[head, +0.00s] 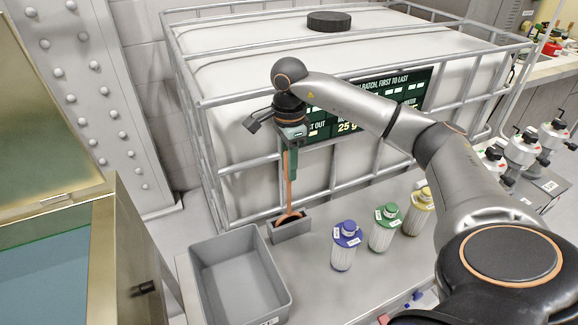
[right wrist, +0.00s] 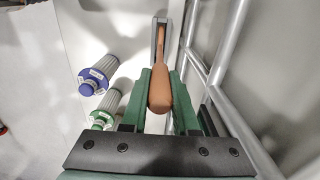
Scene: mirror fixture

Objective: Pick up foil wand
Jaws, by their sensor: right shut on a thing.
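The foil wand (head: 287,190) is a slim copper-brown stick, upright, with its lower end at the opening of a small grey holder (head: 291,230). I cannot tell how deep that end sits. My right gripper (head: 292,158) reaches down from above and is shut on the wand's upper part. In the right wrist view the thick rounded handle of the wand (right wrist: 160,92) lies between the green fingers (right wrist: 160,100), and its thin shaft runs away to the grey holder (right wrist: 159,32). My left gripper is not in view.
An empty grey bin (head: 205,285) stands left of the holder. Blue-capped (head: 346,247), green-capped (head: 385,230) and yellow-capped (head: 419,212) bottles stand to its right on the bench. A caged white tank (head: 235,130) is close behind. An open brass-edged box (head: 122,250) is at left.

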